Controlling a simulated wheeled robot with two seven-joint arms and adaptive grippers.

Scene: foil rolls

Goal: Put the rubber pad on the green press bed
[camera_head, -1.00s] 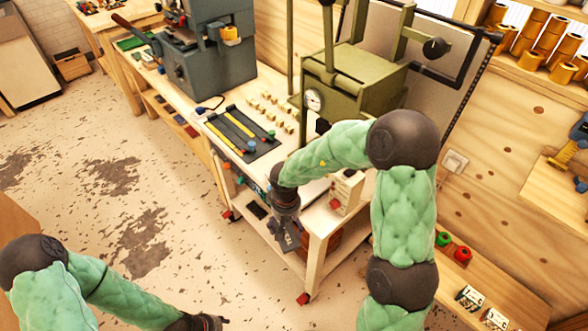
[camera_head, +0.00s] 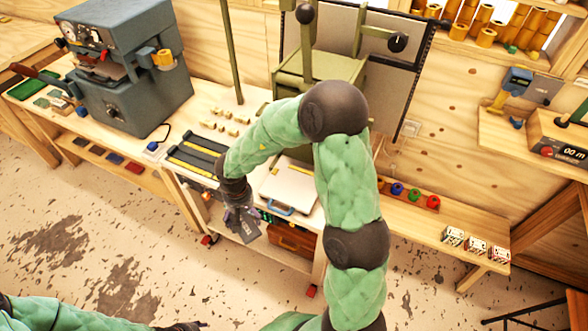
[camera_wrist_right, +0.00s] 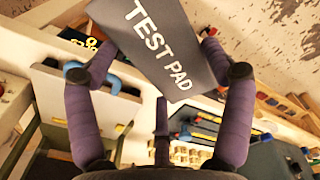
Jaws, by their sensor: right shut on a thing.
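My right gripper (camera_head: 240,212) is shut on a dark grey flat pad (camera_wrist_right: 165,45) printed "TEST PAD". In the right wrist view the pad is tilted between the purple fingers. In the head view the pad (camera_head: 243,229) hangs in front of the table's front edge, above the lower shelf. The olive green press (camera_head: 320,68) stands at the back of the table, behind my right arm. I cannot make out its bed, which the arm hides. My left gripper (camera_head: 187,327) is barely in view at the bottom edge, and its fingers cannot be judged.
A pale case (camera_head: 289,184) with a blue handle lies on the table right of the gripper. A black tray (camera_head: 195,158) with yellow strips and several small blocks (camera_head: 225,120) lie to the left. A grey machine (camera_head: 130,65) stands further left.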

